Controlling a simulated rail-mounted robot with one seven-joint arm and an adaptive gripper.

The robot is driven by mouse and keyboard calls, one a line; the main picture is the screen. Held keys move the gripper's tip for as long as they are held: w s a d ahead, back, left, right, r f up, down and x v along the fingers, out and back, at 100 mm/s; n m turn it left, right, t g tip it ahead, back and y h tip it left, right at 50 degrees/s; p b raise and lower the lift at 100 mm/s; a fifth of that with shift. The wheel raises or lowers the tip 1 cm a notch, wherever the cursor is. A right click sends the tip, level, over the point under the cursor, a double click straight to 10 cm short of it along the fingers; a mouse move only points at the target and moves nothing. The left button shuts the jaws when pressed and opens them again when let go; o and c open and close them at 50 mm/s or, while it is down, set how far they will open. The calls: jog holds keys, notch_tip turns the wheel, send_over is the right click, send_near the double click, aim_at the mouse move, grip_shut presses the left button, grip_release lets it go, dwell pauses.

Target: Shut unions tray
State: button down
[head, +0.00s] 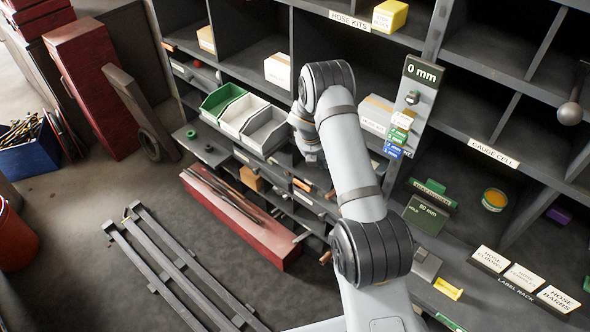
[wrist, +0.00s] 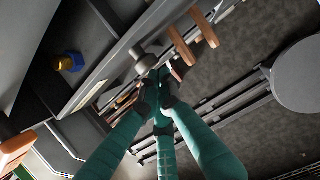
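In the wrist view my gripper (wrist: 158,88) has teal fingers with dark tips that come together; I see nothing held between them. The tips are close to a round grey knob (wrist: 144,62) at the front of the shelving, and I cannot tell whether they touch it. An open grey tray or compartment (wrist: 105,45) beside it holds a blue and yellow fitting (wrist: 70,62). Its pale label strip (wrist: 90,95) is unreadable, so I cannot confirm it is the unions tray. In the head view, my arm hides the gripper and the shelf front behind it.
Wooden handles (wrist: 182,45) stick out near the fingertips. In the head view, green, white and grey open bins (head: 240,112) sit left of my arm. A long red box (head: 240,222) and grey rails (head: 172,262) lie on the floor, with bare floor between.

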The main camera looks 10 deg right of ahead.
jog(key=shift+s+a+f, duration=0.1)
jog(key=s+a+r+b, duration=0.2)
jog(key=s+a+r, duration=0.2)
jog(key=r, duration=0.5)
jog(key=shift+s+a+r, duration=0.2)
jog(key=shift+a+r, duration=0.05)
jog(key=shift+a, duration=0.9)
jog(key=shift+f, duration=0.1)
